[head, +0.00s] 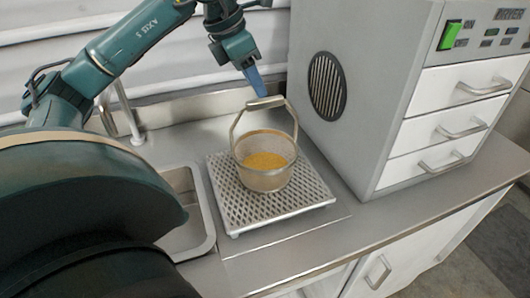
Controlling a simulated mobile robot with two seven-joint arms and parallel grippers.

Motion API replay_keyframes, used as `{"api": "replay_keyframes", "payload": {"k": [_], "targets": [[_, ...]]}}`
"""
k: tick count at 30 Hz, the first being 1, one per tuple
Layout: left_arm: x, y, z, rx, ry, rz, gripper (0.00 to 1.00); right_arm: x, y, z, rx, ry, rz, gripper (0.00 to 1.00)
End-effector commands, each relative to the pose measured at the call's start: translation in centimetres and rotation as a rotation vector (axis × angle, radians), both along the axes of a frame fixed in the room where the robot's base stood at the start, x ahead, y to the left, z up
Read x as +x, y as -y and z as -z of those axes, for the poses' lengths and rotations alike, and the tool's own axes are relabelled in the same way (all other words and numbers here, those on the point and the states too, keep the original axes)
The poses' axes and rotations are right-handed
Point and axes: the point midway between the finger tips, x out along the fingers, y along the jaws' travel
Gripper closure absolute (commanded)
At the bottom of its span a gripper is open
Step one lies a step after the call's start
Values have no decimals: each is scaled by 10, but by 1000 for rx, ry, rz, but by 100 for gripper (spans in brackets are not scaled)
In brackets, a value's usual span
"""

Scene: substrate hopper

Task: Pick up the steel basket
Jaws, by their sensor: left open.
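The steel basket (266,177) is a round mesh basket with a tall arched handle. It stands upright on a perforated metal rack (241,211) on the counter and holds orange-yellow granular material (264,161). My left gripper (257,88) comes down from the upper left, its blue fingers just above the grip bar (265,103) at the top of the handle. The left gripper is open; whether the fingers touch the bar cannot be told from this angle. My right gripper is not in view.
A grey dryer cabinet (375,75) with a round vent, a green switch and white drawers stands close on the right. A sink (187,238) and a tap (128,112) are on the left. The steel counter (345,232) is clear in front of the cabinet.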

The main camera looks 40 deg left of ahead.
Motion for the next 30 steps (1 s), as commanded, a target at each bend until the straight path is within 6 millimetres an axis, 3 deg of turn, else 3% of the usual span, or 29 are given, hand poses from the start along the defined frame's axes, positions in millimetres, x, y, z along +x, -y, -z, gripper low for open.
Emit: {"api": "replay_keyframes", "payload": {"k": [18, 27, 30], "targets": [[20, 20, 65, -2, -1, 2, 58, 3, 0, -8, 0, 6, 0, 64], [22, 21, 70, -2, 1, 2, 58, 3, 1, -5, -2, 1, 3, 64], [22, 21, 69, -2, 1, 2, 66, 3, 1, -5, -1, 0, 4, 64]]}}
